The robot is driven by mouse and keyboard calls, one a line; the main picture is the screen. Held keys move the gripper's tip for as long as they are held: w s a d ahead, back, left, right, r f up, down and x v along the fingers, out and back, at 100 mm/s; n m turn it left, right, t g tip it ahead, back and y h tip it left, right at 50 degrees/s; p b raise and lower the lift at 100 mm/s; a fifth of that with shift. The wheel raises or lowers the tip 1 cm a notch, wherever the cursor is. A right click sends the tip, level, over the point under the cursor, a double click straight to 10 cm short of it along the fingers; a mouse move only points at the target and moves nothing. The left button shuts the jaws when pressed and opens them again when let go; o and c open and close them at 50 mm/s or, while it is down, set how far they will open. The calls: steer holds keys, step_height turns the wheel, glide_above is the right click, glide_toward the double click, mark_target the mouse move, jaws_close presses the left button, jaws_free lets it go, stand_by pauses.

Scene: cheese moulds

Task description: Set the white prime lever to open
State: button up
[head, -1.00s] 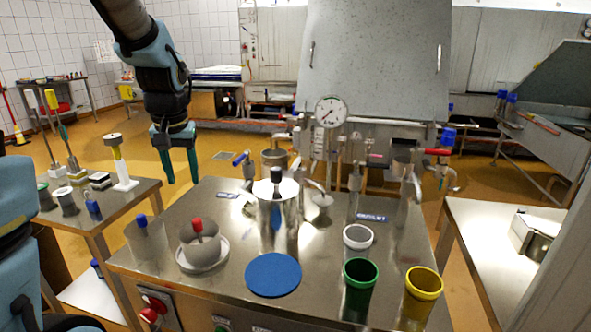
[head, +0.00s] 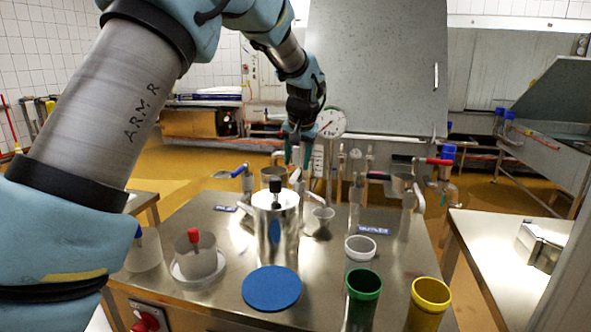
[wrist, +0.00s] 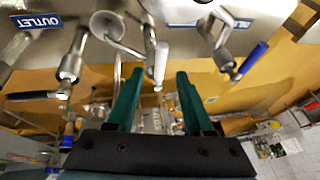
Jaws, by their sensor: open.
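The white prime lever (wrist: 160,64) shows in the wrist view as a slim pale handle on a metal valve, pointing toward my gripper. My gripper (wrist: 157,88) is open, with its two green fingers on either side of the lever's end in the picture. I cannot tell whether the lever is at finger depth; no contact is visible. In the head view my gripper (head: 298,157) points down over the back of the steel table, near the pipework behind the lidded steel pot (head: 276,215). There the lever is hard to make out behind the fingers and pipes.
A blue-handled valve (wrist: 252,62) is at right in the wrist view. The outlet label (wrist: 34,23) and another valve (wrist: 70,66) are at left. A pressure gauge (head: 331,123) stands behind my gripper. Cups and a blue disc (head: 272,288) occupy the table's front.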

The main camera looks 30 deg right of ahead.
mark_target(295, 175)
steer(key=shift+p+x, duration=0.4)
steer(key=shift+x, duration=1.95)
jaws_close()
